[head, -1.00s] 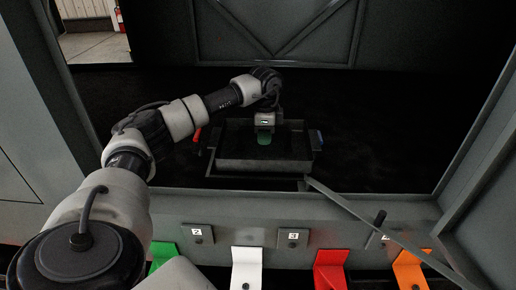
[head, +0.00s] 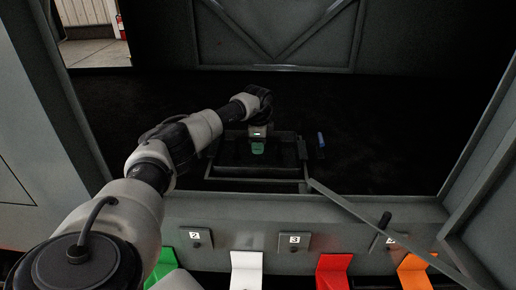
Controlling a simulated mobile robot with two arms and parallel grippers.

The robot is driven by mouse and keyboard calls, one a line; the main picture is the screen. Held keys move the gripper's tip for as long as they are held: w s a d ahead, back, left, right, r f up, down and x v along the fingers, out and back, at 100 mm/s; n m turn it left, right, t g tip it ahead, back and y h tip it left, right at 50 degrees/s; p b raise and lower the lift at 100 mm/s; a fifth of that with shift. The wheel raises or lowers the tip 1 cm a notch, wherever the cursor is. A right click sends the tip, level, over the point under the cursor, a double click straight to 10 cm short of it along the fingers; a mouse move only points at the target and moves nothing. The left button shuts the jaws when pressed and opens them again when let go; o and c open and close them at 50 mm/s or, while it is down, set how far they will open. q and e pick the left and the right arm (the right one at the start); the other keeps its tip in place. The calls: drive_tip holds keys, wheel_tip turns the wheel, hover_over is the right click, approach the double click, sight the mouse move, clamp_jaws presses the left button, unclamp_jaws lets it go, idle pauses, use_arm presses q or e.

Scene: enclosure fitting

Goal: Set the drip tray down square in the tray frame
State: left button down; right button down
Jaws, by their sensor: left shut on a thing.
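The drip tray (head: 240,172) is a dark, shallow, open box near the middle of the head view. My left gripper (head: 257,139) is above it, shut on the green grip (head: 257,148) inside the tray. The tray frame (head: 306,187) is a dark rectangular outline on the enclosure floor, and the tray is over or within it. Dark surfaces blend together, so I cannot tell whether the tray rests flat in the frame. My right gripper is not in view.
A blue marker (head: 321,140) stands to the right of the tray. A grey bar (head: 370,222) slants across the front right opening. Numbered plates (head: 295,240) and coloured tabs line the front sill (head: 340,209).

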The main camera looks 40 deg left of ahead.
use_arm(q)
drive_tip(key=c, duration=1.1)
unclamp_jaws()
drive_tip(key=shift+d, duration=0.1)
wheel_tip(320, 180, up, 5)
drive_tip(key=shift+p, duration=0.75)
wheel_tip(320, 180, up, 6)
drive_tip(key=shift+p, duration=0.6)
drive_tip(key=shift+r, duration=0.55)
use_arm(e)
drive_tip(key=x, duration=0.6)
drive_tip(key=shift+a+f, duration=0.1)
